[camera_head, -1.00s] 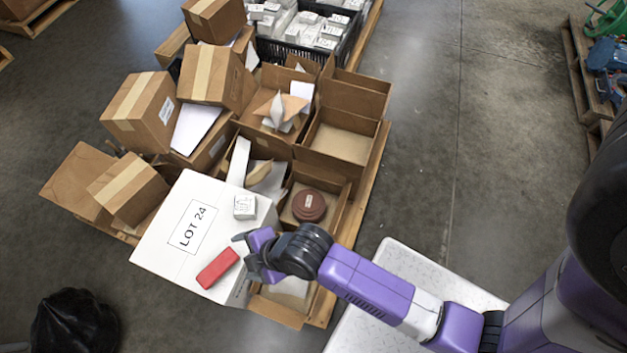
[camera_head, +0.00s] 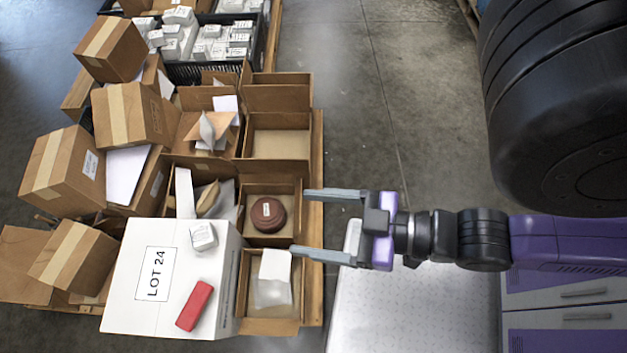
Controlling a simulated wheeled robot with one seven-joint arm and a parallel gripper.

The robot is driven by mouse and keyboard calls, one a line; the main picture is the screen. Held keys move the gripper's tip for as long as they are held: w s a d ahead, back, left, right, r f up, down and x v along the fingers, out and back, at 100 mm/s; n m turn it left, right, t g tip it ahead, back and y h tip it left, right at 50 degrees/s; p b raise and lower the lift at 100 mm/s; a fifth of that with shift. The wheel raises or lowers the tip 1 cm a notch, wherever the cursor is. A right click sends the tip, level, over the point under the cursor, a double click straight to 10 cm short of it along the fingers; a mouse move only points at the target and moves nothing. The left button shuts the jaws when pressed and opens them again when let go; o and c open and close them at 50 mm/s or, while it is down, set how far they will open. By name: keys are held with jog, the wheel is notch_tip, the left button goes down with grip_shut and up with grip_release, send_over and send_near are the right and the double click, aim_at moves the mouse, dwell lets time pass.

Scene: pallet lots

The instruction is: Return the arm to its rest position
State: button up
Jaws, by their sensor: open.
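My gripper (camera_head: 330,225) is open, with its two grey fingers spread wide and pointing left. Nothing is between the fingers. Its fingertips show over the right edge of the pallet, beside the compartment with the round dark-red object (camera_head: 268,213). My purple and black arm reaches in from the right, partly over a light metal surface. A white box marked LOT 24 (camera_head: 128,287) stands left of the gripper, with a red block (camera_head: 195,306) and a small white box (camera_head: 203,236) on top.
Closed cardboard boxes (camera_head: 62,168) are piled at the left. Open cardboard boxes (camera_head: 280,143) stand on the pallet (camera_head: 316,150). A black crate (camera_head: 200,72) of small white boxes is at the back. The concrete floor (camera_head: 400,100) beyond the gripper is clear.

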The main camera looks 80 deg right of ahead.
notch_tip(320, 180, up, 7)
jog(key=p, duration=0.7)
jog(key=shift+f, duration=0.15)
